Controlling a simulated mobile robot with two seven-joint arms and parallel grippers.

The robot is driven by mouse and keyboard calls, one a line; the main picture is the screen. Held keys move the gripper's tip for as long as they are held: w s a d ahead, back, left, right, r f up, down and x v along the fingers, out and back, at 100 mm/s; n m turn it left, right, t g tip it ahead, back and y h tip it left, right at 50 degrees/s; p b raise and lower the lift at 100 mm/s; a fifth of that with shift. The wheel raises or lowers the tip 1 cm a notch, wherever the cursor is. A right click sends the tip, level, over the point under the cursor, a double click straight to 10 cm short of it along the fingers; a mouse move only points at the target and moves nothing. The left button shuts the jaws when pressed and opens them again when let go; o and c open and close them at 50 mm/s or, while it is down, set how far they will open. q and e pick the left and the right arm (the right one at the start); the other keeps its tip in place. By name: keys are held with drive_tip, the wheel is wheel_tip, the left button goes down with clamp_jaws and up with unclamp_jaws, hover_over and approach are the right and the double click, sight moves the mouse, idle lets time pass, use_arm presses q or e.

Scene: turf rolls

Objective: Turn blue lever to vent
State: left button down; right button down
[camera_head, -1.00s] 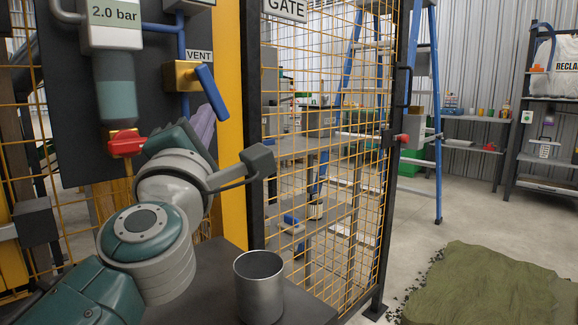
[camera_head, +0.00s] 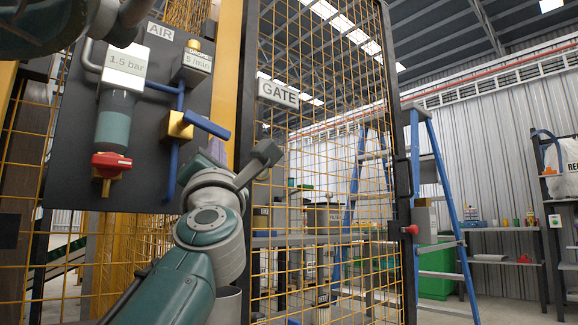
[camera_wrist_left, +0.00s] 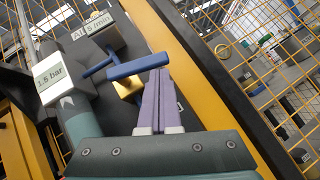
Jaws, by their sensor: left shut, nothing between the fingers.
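The blue lever (camera_head: 207,126) sits on a brass valve body (camera_head: 175,126) on the dark panel. In the head view it points right and slightly down. In the left wrist view the lever (camera_wrist_left: 140,67) crosses just ahead of my purple fingertips, above the brass body (camera_wrist_left: 127,88). My left gripper (camera_head: 216,150) is shut and empty, just below the lever's free end; its fingers (camera_wrist_left: 159,76) lie side by side. Whether they touch the lever I cannot tell. I make out no VENT label now. The gauge (camera_head: 137,62) reads 1.5 bar. My right gripper is not in view.
A red knob (camera_head: 111,161) and a blue pipe (camera_head: 172,170) are on the panel (camera_head: 70,150). A yellow post and a mesh gate with a GATE sign (camera_head: 278,92) stand to the right.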

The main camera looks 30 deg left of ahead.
use_arm(q)
drive_tip(key=v, duration=1)
drive_tip(key=shift+b, duration=0.35)
